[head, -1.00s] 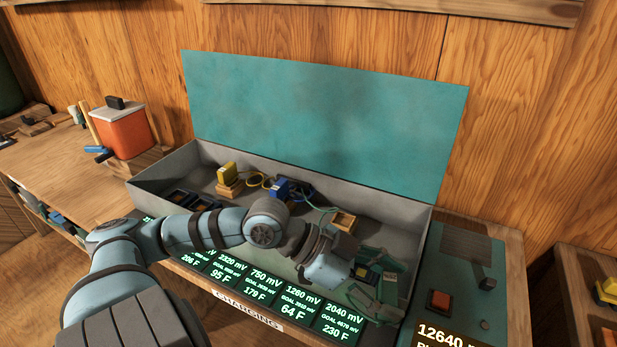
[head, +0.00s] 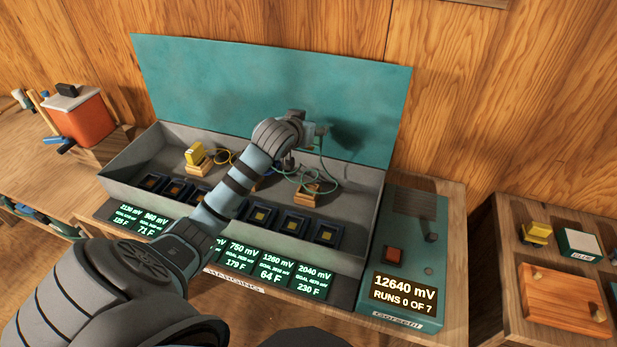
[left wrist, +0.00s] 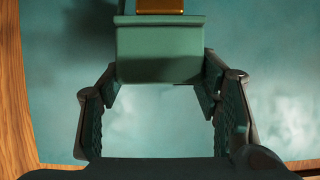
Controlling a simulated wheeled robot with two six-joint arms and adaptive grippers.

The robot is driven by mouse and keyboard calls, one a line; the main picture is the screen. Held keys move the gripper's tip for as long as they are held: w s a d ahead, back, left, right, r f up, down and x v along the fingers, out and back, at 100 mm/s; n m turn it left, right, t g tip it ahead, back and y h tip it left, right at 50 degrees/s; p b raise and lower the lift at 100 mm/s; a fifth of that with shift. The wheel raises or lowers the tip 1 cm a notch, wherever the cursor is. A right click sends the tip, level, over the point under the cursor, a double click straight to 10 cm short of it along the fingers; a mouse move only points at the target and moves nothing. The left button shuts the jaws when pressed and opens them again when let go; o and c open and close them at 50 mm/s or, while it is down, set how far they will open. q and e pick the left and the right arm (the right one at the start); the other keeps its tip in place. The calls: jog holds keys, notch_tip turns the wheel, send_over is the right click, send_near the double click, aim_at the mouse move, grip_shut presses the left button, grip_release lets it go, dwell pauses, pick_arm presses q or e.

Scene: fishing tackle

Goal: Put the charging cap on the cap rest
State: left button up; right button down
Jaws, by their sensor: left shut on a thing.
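My left gripper (head: 314,134) is raised above the back of the grey charging box, in front of its teal lid. It is shut on a green charging cap, which shows as a green block with a gold-brown end between the fingers in the left wrist view (left wrist: 160,52). A green cable (head: 326,165) hangs from the gripper area down into the box. A small wooden cap rest (head: 306,189) stands on the box floor below and is clear of the cap. A yellow cap (head: 195,153) sits on another wooden rest (head: 199,168) at the left. My right gripper is out of view.
A row of dark square sockets (head: 262,217) lines the front of the box (head: 150,160). My left arm hides the box's middle. The upright lid (head: 230,90) stands close behind the gripper. A control panel with a red button (head: 394,254) is at the right.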

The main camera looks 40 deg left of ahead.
pick_arm(q)
notch_tip(320, 180, down, 18)
jog(key=shift+r+b, duration=0.1)
jog(key=shift+b, duration=1.15)
jog(key=o, duration=1.3)
jog(key=shift+r, duration=0.1)
jog(key=shift+s+r, duration=0.2)
jog(key=shift+s, duration=0.2)
jog(key=p+v, duration=0.2)
jog(key=v, duration=0.9)
jog(key=shift+s+d+p, duration=0.1)
jog(key=shift+d+p, duration=0.05)
jog(key=shift+p, duration=0.25)
